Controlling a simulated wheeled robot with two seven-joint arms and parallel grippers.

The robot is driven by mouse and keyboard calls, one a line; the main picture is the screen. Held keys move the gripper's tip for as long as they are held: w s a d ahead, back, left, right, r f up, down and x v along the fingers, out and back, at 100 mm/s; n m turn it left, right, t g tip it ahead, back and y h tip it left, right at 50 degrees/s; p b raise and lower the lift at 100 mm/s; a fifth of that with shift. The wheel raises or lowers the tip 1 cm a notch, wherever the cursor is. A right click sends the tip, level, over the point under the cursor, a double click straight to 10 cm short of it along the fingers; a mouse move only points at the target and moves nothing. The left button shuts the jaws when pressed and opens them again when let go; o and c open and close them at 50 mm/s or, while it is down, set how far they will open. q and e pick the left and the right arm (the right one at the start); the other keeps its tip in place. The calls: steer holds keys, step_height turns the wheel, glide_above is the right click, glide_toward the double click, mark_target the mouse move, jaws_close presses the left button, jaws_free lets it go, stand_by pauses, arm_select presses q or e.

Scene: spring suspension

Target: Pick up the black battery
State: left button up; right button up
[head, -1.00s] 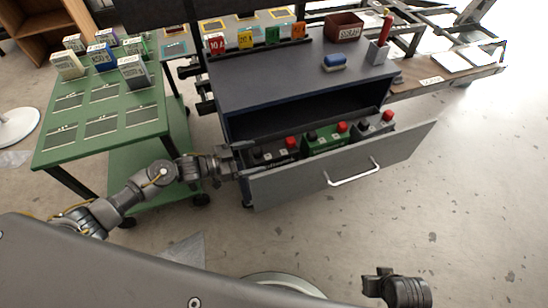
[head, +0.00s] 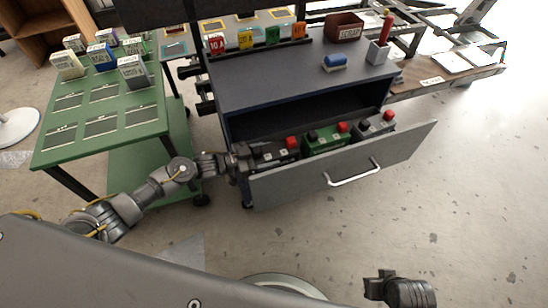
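The black battery (head: 282,149) stands in the open drawer at its left end and has a red cap on top. My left gripper (head: 250,154) is at the left end of this battery, just inside the drawer's left side. It overlaps the battery's left part in the picture, and its fingers are too small and dark to tell whether they are open or touch it. My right gripper (head: 377,282) is low at the bottom right, away from the drawer, and its finger opening is unclear.
A green battery (head: 327,139) and a grey battery (head: 375,124) stand to the right in the same drawer (head: 300,185). The drawer front with its white handle stands out over the floor. A green table (head: 105,110) with several boxes is at the left.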

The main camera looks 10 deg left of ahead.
mark_target(267, 151)
arm_select(q)
jaws_close()
steer(key=shift+w+r, duration=0.15)
steer(key=shift+r, duration=0.2)
arm_select(e)
steer(key=shift+w+r, duration=0.1)
steer(key=shift+w, duration=0.2)
